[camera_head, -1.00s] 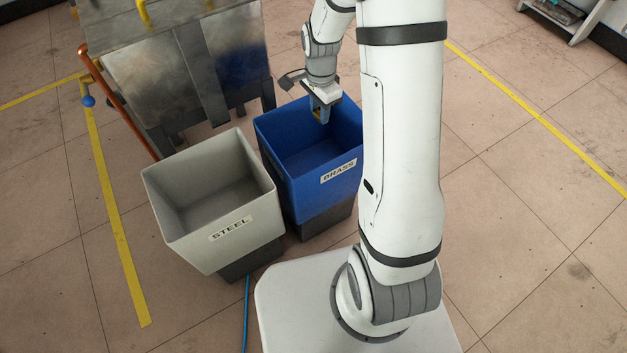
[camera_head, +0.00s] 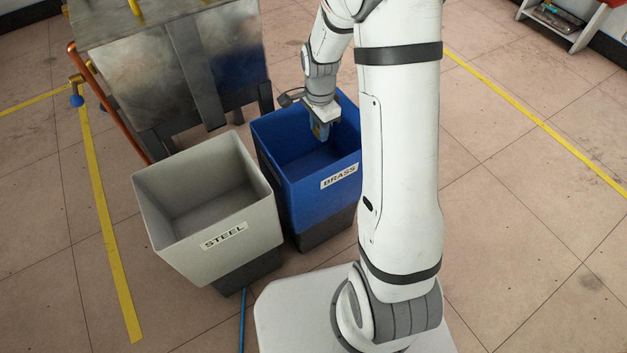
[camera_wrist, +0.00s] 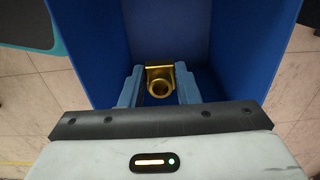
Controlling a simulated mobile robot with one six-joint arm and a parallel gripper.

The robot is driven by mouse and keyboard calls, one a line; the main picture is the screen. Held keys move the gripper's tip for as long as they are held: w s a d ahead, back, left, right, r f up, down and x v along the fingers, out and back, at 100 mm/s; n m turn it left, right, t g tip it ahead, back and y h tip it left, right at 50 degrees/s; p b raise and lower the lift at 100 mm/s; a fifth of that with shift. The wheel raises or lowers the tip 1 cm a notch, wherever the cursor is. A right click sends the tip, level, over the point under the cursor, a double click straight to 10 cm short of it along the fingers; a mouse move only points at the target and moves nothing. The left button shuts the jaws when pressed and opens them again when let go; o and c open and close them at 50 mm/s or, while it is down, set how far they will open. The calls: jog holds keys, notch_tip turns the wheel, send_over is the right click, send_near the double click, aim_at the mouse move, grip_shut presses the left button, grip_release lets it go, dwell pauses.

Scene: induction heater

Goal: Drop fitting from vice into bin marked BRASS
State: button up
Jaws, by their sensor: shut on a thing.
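The brass fitting (camera_wrist: 160,81) shows in the wrist view, gold and shiny with a round opening. My gripper (camera_wrist: 159,88) is shut on it, with one blue-grey finger on each side. In the head view my gripper (camera_head: 321,136) points down inside the mouth of the blue bin (camera_head: 305,195), which bears the label BRASS (camera_head: 339,176). The fitting is too small to make out clearly there. In the wrist view the blue bin's inner walls (camera_wrist: 110,50) surround the fitting. The vice cannot be made out.
A grey bin (camera_head: 190,240) labelled STEEL stands left of the blue bin. A metal-sided bench (camera_head: 165,75) stands behind both, with a copper-coloured pipe (camera_head: 105,100) at its left. A blue hose (camera_head: 243,320) lies on the floor. Open floor is at the right.

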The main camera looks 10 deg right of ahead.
jog(key=o, duration=1.2)
jog(key=shift+c, duration=0.2)
jog(key=shift+r+p, duration=1.25)
jog(key=shift+r, duration=2.65)
jog(key=shift+r, duration=0.3)
jog(key=s+r+n+t+p, duration=0.1)
jog(key=s+r+n+p, duration=0.3)
jog(key=s+r+p, duration=0.3)
jog(key=s+r+n+p, duration=0.5)
jog(key=s+r+p, duration=0.2)
jog(key=r, duration=0.9)
jog(key=s+r+n+t+p, duration=0.1)
jog(key=s+r+n+p, duration=0.4)
jog(key=r, duration=0.7)
jog(key=s+p, duration=0.2)
jog(key=p, duration=0.2)
jog(key=shift+a+r+t, duration=0.15)
jog(key=shift+a+t, duration=0.15)
jog(key=shift+a, duration=0.1)
